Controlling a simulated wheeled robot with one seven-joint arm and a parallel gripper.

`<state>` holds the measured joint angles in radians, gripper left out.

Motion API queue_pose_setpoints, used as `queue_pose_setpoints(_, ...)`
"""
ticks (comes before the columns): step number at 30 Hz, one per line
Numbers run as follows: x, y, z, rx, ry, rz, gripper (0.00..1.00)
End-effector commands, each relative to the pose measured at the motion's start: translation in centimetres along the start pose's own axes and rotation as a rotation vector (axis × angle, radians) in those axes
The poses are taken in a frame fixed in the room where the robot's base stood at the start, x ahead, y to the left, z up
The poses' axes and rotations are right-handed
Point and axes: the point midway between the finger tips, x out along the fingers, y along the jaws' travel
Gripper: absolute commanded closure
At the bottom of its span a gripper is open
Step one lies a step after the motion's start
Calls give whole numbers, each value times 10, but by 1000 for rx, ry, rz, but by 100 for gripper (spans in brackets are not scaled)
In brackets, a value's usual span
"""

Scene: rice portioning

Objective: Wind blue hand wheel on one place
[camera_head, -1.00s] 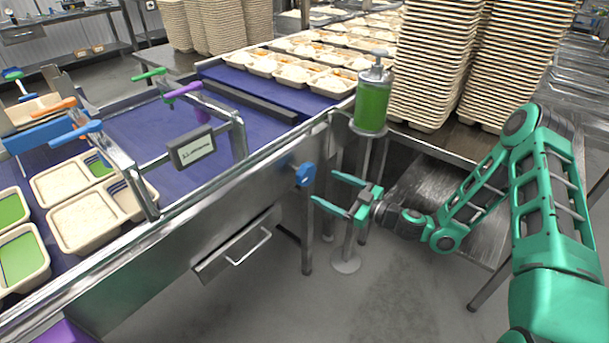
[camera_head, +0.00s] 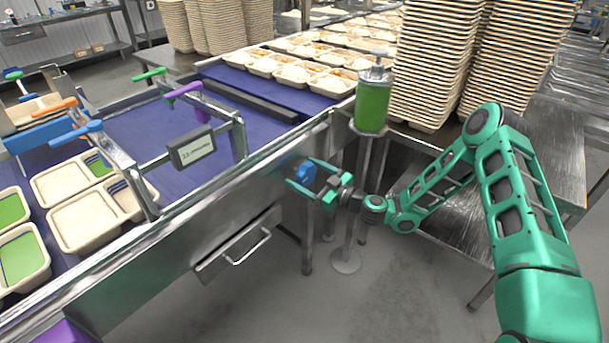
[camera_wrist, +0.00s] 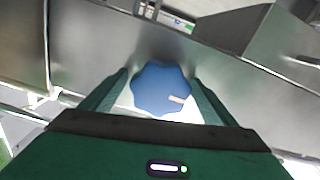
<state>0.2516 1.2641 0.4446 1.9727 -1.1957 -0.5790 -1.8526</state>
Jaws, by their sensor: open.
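The blue hand wheel (camera_head: 305,174) is a lobed knob on the steel side panel of the conveyor. It also shows in the wrist view (camera_wrist: 160,88), centred, with a pale mark at its lower right. My gripper (camera_head: 300,174) is open in the head view, with its two fingers above and below the wheel. In the wrist view the fingers (camera_wrist: 161,92) stand to the left and right of the wheel. They look close to its rim, and I cannot tell whether they touch it.
A drawer handle (camera_head: 248,246) sticks out below and left of the wheel. A green-filled dispenser (camera_head: 372,102) stands on a post behind the gripper. A small sign (camera_head: 192,148) hangs above the blue belt (camera_head: 150,128). Tray stacks (camera_head: 437,60) stand at the back right.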

Motion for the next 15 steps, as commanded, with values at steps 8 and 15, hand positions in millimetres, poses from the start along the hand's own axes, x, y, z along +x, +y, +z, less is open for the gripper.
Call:
queue_pose_setpoints(8,3,0,0,0,0,0,20)
queue_pose_setpoints(15,3,0,0,0,0,0,61)
